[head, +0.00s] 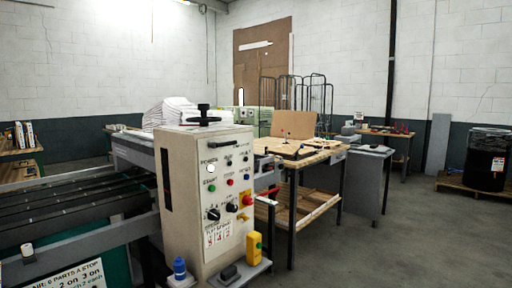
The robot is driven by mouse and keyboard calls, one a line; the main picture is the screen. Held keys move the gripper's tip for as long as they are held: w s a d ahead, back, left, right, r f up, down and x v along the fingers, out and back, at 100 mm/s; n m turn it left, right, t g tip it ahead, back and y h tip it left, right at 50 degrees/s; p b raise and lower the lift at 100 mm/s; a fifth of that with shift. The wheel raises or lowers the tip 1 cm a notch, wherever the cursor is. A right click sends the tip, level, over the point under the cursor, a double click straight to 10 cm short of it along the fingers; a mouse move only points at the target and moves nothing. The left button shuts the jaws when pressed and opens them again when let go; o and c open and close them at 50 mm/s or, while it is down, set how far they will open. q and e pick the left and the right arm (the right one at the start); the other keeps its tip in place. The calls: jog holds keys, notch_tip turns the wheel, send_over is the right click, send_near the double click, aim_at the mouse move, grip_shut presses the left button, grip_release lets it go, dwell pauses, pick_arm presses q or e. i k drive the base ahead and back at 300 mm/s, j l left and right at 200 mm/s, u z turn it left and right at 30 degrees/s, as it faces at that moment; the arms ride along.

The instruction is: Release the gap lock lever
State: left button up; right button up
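A cream control cabinet (185,235) stands at the centre left, with buttons, knobs and labels on its front. A red-and-yellow switch (247,200) and a black dial (214,214) are on the front. Neither of my grippers is in view.
A roller conveyor (80,212) runs to the left of the cabinet. A blue-capped bottle (179,268) and a yellow item (254,248) are at its foot. A wooden-topped workbench (310,158) stands behind. A black drum (487,160) sits on a pallet at right. The floor at front right is clear.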

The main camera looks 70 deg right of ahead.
aim_at(210, 144)
jog(key=z, duration=1.9)
jog(key=i+l+u, duration=0.2)
jog(key=i, duration=0.35)
jog(key=i+l+u, duration=0.15)
jog(key=i, duration=0.35)
jog(key=i+l+u, duration=0.2)
jog(key=i+l, duration=0.15)
jog(key=i, duration=0.15)
